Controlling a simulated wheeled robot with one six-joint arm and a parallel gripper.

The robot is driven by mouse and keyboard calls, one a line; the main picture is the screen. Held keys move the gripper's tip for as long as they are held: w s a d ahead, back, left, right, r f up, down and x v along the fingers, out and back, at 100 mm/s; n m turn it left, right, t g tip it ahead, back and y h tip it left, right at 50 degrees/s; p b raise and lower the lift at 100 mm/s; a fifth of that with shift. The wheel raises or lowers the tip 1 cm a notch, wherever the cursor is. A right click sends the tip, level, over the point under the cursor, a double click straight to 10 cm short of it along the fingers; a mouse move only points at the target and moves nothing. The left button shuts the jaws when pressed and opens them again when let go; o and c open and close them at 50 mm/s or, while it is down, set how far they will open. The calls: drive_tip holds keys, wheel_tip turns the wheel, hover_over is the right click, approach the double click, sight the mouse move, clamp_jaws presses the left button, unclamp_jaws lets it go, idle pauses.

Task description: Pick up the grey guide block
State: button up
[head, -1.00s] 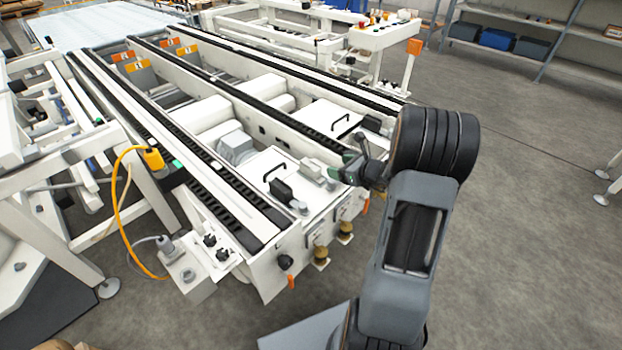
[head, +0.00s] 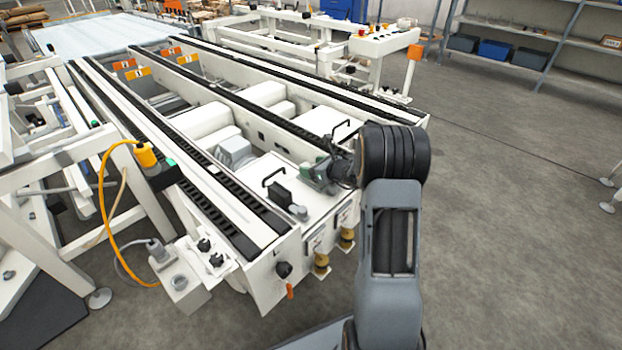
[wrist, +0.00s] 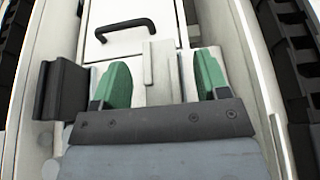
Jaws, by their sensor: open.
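The grey guide block (wrist: 162,72) shows in the wrist view as a pale grey upright piece on the white machine deck. It lies between the two green fingertips of my gripper (wrist: 163,75). Gaps show on both sides, so the fingers do not appear to close on it. My gripper is open. In the head view my gripper (head: 319,174) is low over the front end of the conveyor and hides most or all of the block. The lower part of the block is hidden by the gripper body in the wrist view.
A dark box (wrist: 64,92) stands close to the left finger; it also shows in the head view (head: 281,194). A white lid with a black handle (wrist: 125,27) lies beyond. Black chain rails (head: 236,200) run along both sides. Open floor (head: 500,220) is at the right.

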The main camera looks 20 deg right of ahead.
drive_tip(key=shift+w+a+f, duration=0.15)
drive_tip(key=shift+w+a, duration=0.05)
drive_tip(key=shift+w, duration=0.15)
drive_tip(key=shift+c, duration=0.4)
drive_tip(key=c, duration=1)
drive_tip(key=shift+o, duration=0.2)
